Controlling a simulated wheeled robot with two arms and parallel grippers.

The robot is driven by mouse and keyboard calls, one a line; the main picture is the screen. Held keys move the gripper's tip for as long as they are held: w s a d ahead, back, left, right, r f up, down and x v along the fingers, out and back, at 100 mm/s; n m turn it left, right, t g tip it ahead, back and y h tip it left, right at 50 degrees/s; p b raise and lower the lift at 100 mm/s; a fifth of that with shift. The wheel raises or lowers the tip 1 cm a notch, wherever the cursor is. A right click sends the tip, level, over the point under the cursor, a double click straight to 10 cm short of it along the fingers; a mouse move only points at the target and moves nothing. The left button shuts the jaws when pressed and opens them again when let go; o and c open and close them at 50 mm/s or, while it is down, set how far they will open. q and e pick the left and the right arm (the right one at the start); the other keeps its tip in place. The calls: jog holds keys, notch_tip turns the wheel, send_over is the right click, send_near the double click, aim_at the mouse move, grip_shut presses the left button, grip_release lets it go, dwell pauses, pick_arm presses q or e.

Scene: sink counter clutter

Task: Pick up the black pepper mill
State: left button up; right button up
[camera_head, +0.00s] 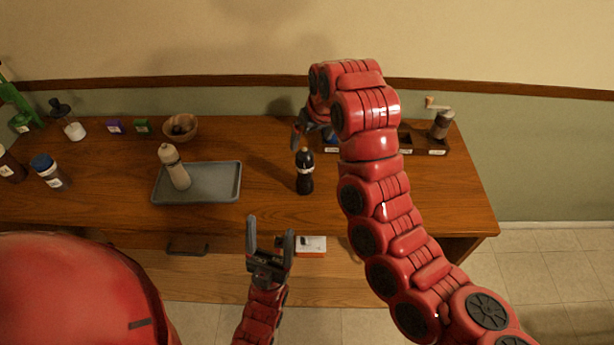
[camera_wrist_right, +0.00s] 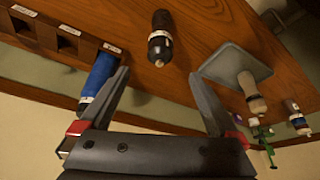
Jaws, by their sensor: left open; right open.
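The black pepper mill (camera_head: 305,175), a dark bottle-like shape with a pale label band, stands upright on the wooden counter right of the grey tray. In the right wrist view the mill (camera_wrist_right: 160,35) lies beyond the fingertips, between them and not touched. My right gripper (camera_wrist_right: 160,76) is open and empty. In the head view it is partly hidden by its own arm, just behind the mill. My left gripper (camera_head: 270,230) is open and empty, at the counter's front edge, in front and left of the mill.
A grey tray (camera_head: 225,182) with a pale bottle (camera_head: 175,165) is left of the mill. A wooden bowl (camera_head: 180,128) stands behind it. A labelled rack (camera_wrist_right: 70,42) and a blue cylinder (camera_wrist_right: 100,72) are near my right gripper. A crank grinder (camera_head: 442,124) stands far right.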

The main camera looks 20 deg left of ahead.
aim_at(305, 154)
jog(key=b+x, duration=0.1)
jog(key=x, duration=0.4)
jog(key=shift+b, duration=0.3)
jog(key=p+x, duration=0.2)
jog(key=x, duration=0.2)
jog(key=shift+w+a+f, duration=0.1)
jog(key=shift+w+f, duration=0.05)
jog(key=shift+f, duration=0.2)
jog(key=shift+w+a+f+p, duration=0.1)
jog(key=shift+f+p, duration=0.05)
jog(key=shift+p, duration=0.3)
jog(key=p+x, duration=0.2)
jog(key=x, duration=0.1)
jog(key=shift+x, duration=1)
grip_shut()
